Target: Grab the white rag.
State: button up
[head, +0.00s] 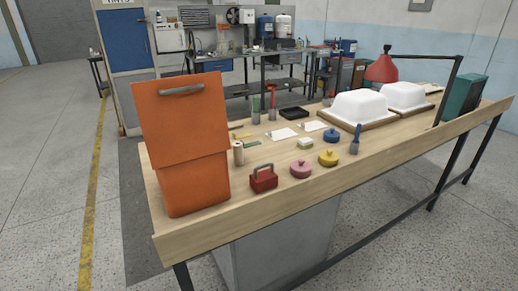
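Two flat white pieces lie on the wooden workbench (225,226), near its middle. The nearer white piece (283,134) is left of the farther white piece (312,126). Either could be the white rag; they are too small for me to tell cloth from paper or card. A small pale block with some green (305,143) sits just in front of them. My gripper is not in view.
An orange bin (190,150) stands at the bench's left end. A red toolbox-like item (263,178), pink pot (300,169), yellow pot (328,158) and blue pot (331,135) line the front. White tub shells (360,107) and a red lamp (382,69) stand right.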

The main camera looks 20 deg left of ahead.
aim_at(305, 144)
jog(key=u, duration=0.95)
jog(key=i, duration=1.25)
jog(key=z, duration=0.05)
